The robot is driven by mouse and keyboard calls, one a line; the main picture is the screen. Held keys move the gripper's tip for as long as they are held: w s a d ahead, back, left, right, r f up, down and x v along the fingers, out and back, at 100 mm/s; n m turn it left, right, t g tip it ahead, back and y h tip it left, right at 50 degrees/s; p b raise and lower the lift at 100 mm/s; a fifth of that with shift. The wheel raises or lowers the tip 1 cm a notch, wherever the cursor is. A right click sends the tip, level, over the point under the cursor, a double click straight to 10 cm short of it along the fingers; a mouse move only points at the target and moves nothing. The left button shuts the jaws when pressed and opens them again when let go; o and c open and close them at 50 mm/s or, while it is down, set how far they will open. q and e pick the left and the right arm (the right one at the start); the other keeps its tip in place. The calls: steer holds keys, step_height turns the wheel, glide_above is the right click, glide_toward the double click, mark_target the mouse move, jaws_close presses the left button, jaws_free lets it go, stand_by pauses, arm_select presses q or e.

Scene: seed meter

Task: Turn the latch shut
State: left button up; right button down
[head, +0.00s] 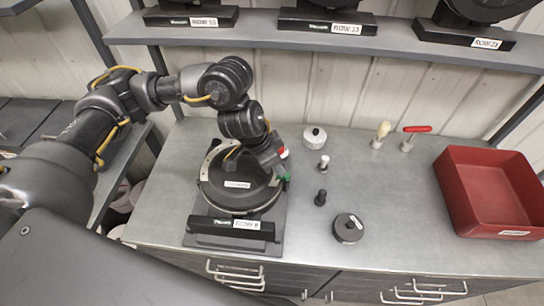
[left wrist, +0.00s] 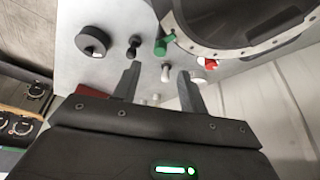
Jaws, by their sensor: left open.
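The seed meter (head: 238,190) stands on the workbench, a round dark housing with a pale rim; its rim (left wrist: 235,50) fills the upper right of the left wrist view. A green piece (head: 285,180) sits at its right edge and also shows in the left wrist view (left wrist: 161,46). A red-and-white knob (head: 283,153) is beside the rim, farther back; it also shows in the left wrist view (left wrist: 207,63). I cannot tell which is the latch. My left gripper (head: 271,163) is over the meter's right side. Its fingers (left wrist: 160,82) are apart and empty.
Right of the meter stand a pale cap (head: 315,137), a white-topped peg (head: 323,163), a black peg (head: 320,198) and a dark round part (head: 348,228). Two handled tools (head: 381,133) (head: 413,134) and a red bin (head: 490,190) are farther right. A shelf (head: 260,29) runs above.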

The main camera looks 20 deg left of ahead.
arm_select(q)
steer(key=shift+v, duration=1.35)
steer(key=shift+s, duration=0.1)
